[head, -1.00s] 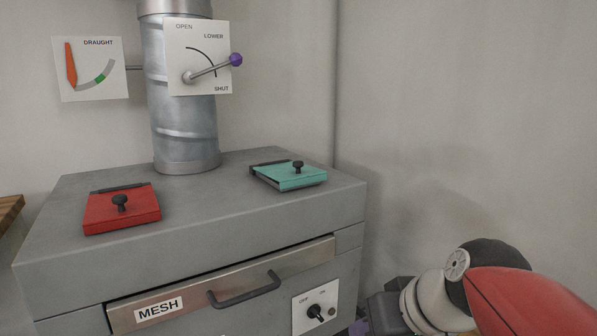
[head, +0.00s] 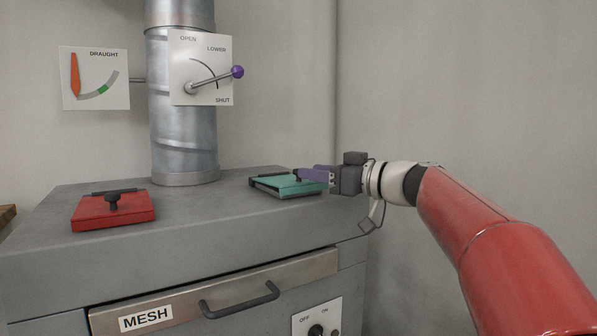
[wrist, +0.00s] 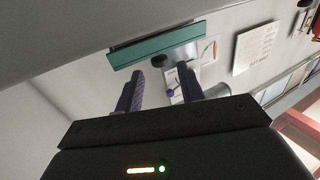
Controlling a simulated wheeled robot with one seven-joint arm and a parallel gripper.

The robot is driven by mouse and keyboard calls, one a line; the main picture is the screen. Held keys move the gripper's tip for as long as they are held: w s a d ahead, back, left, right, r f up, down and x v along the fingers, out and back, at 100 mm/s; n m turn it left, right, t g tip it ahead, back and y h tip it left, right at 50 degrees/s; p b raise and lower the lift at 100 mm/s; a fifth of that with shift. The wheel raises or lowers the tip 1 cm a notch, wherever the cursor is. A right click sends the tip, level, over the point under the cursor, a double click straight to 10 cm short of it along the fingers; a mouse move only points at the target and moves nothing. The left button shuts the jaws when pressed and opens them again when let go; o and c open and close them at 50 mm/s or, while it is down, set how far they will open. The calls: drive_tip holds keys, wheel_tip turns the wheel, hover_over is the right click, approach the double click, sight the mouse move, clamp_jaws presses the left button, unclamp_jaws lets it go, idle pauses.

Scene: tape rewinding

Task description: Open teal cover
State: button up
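The teal cover (head: 272,187) lies on the right part of the grey stove top, its dark hinge strip along the back. It also shows in the wrist view (wrist: 150,50), with its dark knob (wrist: 157,61) between and just beyond the fingertips. My gripper (head: 306,175) reaches in from the right at the height of the knob, its purple fingers partly hiding the knob and the cover's right side. In the wrist view the two fingers (wrist: 158,72) stand apart with nothing gripped. Whether a finger touches the knob is unclear.
A red cover (head: 113,210) with a black knob lies to the left on the stove top (head: 200,215). A metal flue pipe (head: 183,140) rises behind, with a purple-tipped lever (head: 237,72) and a draught gauge (head: 95,78). A MESH drawer (head: 215,290) with a handle is below.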

sight(288, 177)
drive_tip(key=p+x, duration=0.1)
drive_tip(key=x, duration=0.4)
clamp_jaws()
